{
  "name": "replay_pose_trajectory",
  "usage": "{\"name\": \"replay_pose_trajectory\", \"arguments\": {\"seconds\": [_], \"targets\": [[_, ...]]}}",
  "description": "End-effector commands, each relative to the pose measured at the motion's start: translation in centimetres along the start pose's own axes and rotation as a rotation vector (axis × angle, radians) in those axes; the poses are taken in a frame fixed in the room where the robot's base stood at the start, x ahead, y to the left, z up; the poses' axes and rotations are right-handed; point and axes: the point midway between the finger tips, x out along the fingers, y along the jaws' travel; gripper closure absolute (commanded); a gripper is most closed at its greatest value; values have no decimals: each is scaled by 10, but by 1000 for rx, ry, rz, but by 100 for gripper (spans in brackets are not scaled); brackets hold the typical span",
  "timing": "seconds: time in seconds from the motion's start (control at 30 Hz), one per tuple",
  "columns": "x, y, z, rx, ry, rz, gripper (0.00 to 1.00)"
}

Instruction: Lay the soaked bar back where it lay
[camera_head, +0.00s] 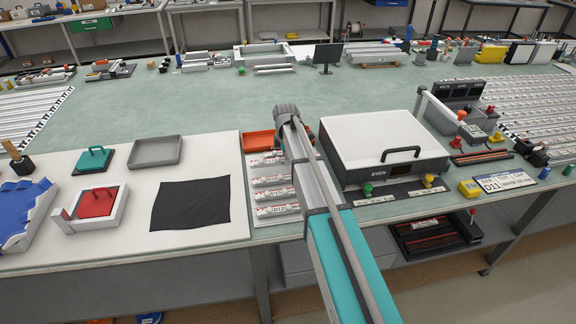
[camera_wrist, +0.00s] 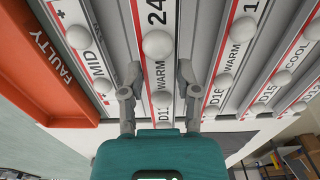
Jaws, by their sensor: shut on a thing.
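My gripper (camera_wrist: 159,76) is shut on a white light bar (camera_wrist: 160,98) with a red line, round white domes and a label reading "24", "WARM" and a partly hidden "D1". The held bar lies lengthwise between similar bars, one marked "MID" (camera_wrist: 97,68) on its left and "WARM D16" (camera_wrist: 225,78) on its right. I cannot tell whether it rests in its slot or is just above. In the head view the row of bars (camera_head: 272,180) shows left of my arm, which hides my gripper and the held bar.
An orange tray marked "FAULTY" (camera_wrist: 62,72) borders the bars; it shows in the head view (camera_head: 258,141). A closed white-topped box with a black handle (camera_head: 378,138) stands close right of my arm. A black mat (camera_head: 190,203) and white board (camera_head: 140,245) lie left.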

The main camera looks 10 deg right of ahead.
Motion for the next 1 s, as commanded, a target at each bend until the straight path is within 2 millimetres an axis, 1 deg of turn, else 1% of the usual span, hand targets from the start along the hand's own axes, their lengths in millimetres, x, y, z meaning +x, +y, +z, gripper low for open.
{"name": "replay_pose_trajectory", "arguments": {"seconds": [0.03, 0.2, 0.33, 0.67, 0.83, 0.87, 1.0], "targets": [[9, 0, 0, 0, 0, 0, 100], [20, 0, 0, 0, 0, 0, 100], [23, 0, 0, 0, 0, 0, 100], [22, 0, -1, -1, 0, 0, 100], [26, 0, -1, -1, 0, 0, 100], [25, 0, -1, -1, 0, 0, 53], [25, 0, -1, -1, 0, 0, 27]]}}
